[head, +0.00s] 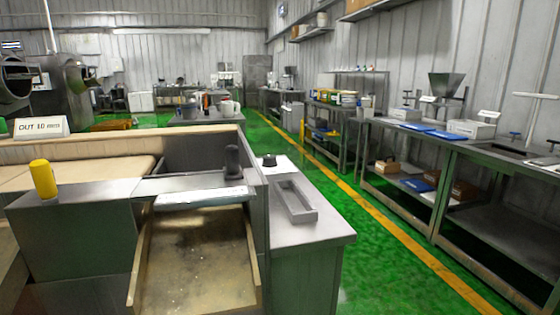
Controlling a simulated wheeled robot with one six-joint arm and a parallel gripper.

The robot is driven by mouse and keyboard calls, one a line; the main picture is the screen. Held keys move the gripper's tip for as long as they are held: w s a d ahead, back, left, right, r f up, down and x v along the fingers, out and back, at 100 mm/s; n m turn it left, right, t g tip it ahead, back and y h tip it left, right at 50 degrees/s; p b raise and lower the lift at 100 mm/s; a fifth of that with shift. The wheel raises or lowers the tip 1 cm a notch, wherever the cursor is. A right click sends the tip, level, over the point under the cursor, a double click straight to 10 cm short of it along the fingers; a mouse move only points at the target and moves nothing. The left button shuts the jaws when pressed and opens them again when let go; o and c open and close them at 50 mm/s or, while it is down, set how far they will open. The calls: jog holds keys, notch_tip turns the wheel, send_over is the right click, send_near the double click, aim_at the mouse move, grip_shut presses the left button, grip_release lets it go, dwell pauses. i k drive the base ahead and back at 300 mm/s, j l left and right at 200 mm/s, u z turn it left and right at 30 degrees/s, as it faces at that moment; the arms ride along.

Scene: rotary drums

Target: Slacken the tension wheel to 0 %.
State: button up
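I cannot make out a tension wheel or a percent reading in the head view. The near machine has a green body with a tan belt or bed (80,178) and a sloping metal chute (195,265) at its front. A yellow cylindrical knob (43,179) stands at its left. A dark upright handle (232,162) stands on its right part. A white sign (41,127) reading "OUT" and a small figure in mm stands at its back left. My gripper is not in view.
A grey side table (318,232) with a shallow metal tray (295,202) and a black knob (269,160) adjoins the machine. Long benches (490,155) line the right wall. A green floor aisle (375,270) with a yellow line runs between. Dark round machinery (65,88) stands back left.

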aim_at(268, 161)
jog(key=l, duration=0.75)
jog(key=i+l, duration=0.1)
jog(key=l, duration=1.4)
jog(key=i+l, duration=0.2)
jog(key=i, duration=0.25)
jog(key=i+l, duration=0.2)
jog(key=i, duration=0.25)
jog(key=i+l, duration=0.25)
jog(key=i, duration=0.15)
jog(key=i+j+z, duration=0.1)
jog(key=i+j, duration=0.7)
jog(key=i, duration=0.1)
